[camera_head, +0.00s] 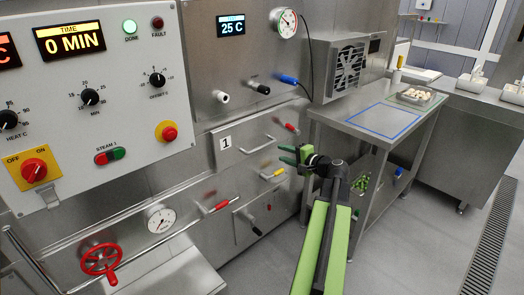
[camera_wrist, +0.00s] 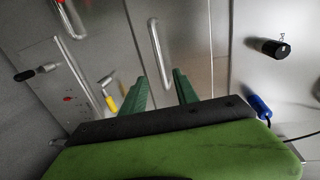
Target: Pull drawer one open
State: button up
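Drawer one (camera_head: 212,157) has a white label "1" (camera_head: 225,142) and sits flush in the steel front of the machine. Its bar handle (camera_head: 258,146) is at the right of the label. My gripper (camera_head: 282,154) is to the right of and a little below this handle in the head view. In the wrist view my green fingers (camera_wrist: 162,76) are apart with nothing gripped. A bar handle (camera_wrist: 156,50), which looks like drawer one's, lies ahead, in line with the gap between the fingers. I cannot tell how far off it is.
Red (camera_head: 291,128) and yellow (camera_head: 273,174) levers sit close to my gripper. A lower panel with a handle (camera_head: 250,208) is below. A black knob (camera_wrist: 268,48) and blue-handled valve (camera_wrist: 261,107) show at right in the wrist view. A steel table (camera_head: 350,108) stands right.

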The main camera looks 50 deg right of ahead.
aim_at(263, 147)
jog(key=b+x, duration=0.2)
jog(key=x, duration=1.1)
grip_shut()
dwell(0.8)
